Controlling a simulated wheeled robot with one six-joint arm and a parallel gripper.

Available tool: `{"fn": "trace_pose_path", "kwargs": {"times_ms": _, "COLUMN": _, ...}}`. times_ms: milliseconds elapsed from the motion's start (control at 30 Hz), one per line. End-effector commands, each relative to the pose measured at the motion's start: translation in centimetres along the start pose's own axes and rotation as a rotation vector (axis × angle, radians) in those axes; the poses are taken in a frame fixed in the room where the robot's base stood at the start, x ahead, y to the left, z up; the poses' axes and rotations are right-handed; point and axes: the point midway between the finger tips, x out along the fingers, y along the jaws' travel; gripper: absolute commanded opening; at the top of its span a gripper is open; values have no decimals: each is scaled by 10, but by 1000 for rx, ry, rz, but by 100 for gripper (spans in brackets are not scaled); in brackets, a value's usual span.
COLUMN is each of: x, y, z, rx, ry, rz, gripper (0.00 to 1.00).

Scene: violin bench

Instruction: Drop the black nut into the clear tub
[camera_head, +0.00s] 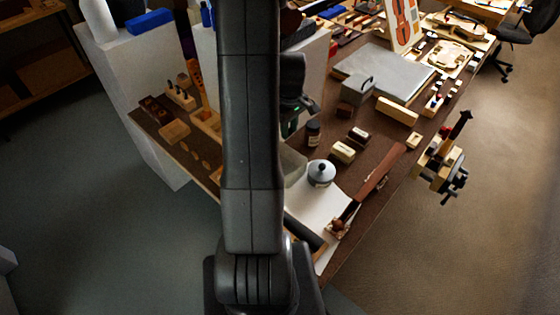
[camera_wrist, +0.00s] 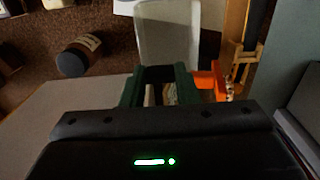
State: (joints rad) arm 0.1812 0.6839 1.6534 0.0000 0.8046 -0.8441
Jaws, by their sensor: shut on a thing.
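My gripper (camera_wrist: 160,76) shows dark green fingers in the wrist view, shut on a small dark piece between the tips. The piece fits the black nut (camera_wrist: 158,73), but its shape is hard to make out. The clear tub (camera_wrist: 168,30) is a pale, see-through box just beyond the fingertips. In the head view the clear tub (camera_head: 293,164) stands on the bench, partly hidden behind my arm.
An orange piece (camera_wrist: 216,80) is close to the right finger. A round lidded pot (camera_head: 321,173) stands right of the tub.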

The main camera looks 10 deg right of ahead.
Motion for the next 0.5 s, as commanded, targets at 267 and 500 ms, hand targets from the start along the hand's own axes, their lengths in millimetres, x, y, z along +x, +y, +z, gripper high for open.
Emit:
{"fn": "trace_pose_path", "kwargs": {"times_ms": 267, "x": 35, "y": 0, "z": 0, "rx": 0, "ry": 0, "rz": 0, "gripper": 7}}
{"fn": "trace_pose_path", "kwargs": {"times_ms": 500, "x": 53, "y": 0, "z": 0, "rx": 0, "ry": 0, "rz": 0, "gripper": 7}}
